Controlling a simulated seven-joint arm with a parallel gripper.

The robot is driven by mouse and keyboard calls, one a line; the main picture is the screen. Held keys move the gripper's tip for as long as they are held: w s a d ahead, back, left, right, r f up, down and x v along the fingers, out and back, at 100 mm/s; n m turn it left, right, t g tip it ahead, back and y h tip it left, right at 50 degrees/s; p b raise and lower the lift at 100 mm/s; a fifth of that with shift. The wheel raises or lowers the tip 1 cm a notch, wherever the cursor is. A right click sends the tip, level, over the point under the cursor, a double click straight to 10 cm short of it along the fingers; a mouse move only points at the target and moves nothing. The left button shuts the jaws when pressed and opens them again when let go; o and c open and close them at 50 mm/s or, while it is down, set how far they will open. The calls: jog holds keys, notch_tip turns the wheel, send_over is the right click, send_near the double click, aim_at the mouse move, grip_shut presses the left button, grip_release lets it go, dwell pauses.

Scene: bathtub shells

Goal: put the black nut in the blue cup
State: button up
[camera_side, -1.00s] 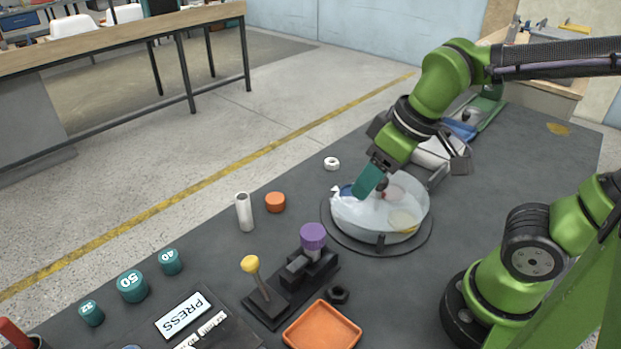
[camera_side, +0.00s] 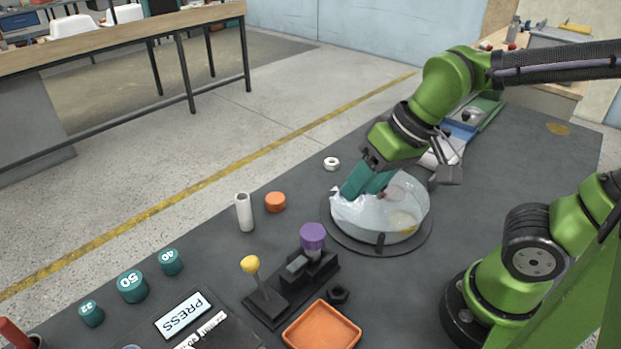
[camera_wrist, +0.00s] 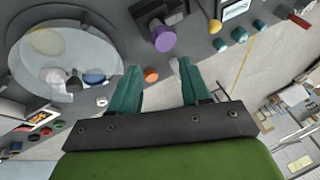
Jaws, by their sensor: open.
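The black nut (camera_side: 338,294) lies on the dark table beside the orange tray, with its hole showing. My gripper (camera_side: 362,190) is far from it, over the left part of a clear round basin (camera_side: 424,215). Its teal fingers are open and apart in the wrist view (camera_wrist: 158,82), with nothing held between them. A small blue, round object (camera_wrist: 94,77) is inside the basin in the wrist view; it may be the blue cup, but its shape is unclear. My fingers hide that spot in the side view. The nut is not clearly seen in the wrist view.
The orange tray (camera_side: 322,330), a black fixture with a purple knob (camera_side: 312,236) and a yellow-topped lever (camera_side: 250,264) stand in front of the basin. A white cylinder (camera_side: 244,212), an orange cap (camera_side: 275,202) and a white nut (camera_side: 332,163) stand to its left.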

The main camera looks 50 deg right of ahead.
aim_at(337, 289)
jog(key=a+f+g+h, duration=0.2)
jog(key=a+f+g, duration=0.2)
jog(key=a, duration=0.2)
notch_tip(337, 289, down, 17)
jog(key=shift+d+f+m+g+h, duration=0.15)
jog(key=shift+m+g+h, duration=0.15)
jog(key=shift+m, duration=0.9)
jog(key=c, duration=0.8)
jog(key=shift+o, duration=0.2)
notch_tip(337, 289, up, 13)
jog(key=w+n, duration=0.3)
jog(key=n, duration=0.1)
jog(key=w+d+r+n, duration=0.1)
jog(key=w+d+r, duration=0.5)
jog(key=w+d, duration=0.45)
jog(key=d+f+m, duration=0.1)
jog(key=d+f, duration=0.4)
jog(key=d, duration=0.8)
jog(key=shift+n, duration=0.3)
jog(key=f, duration=0.4)
jog(key=w+f, duration=0.1)
jog(key=f, duration=0.1)
jog(key=shift+d+f, duration=0.1)
jog(key=shift+d, duration=0.1)
jog(key=shift+f, duration=2.1)
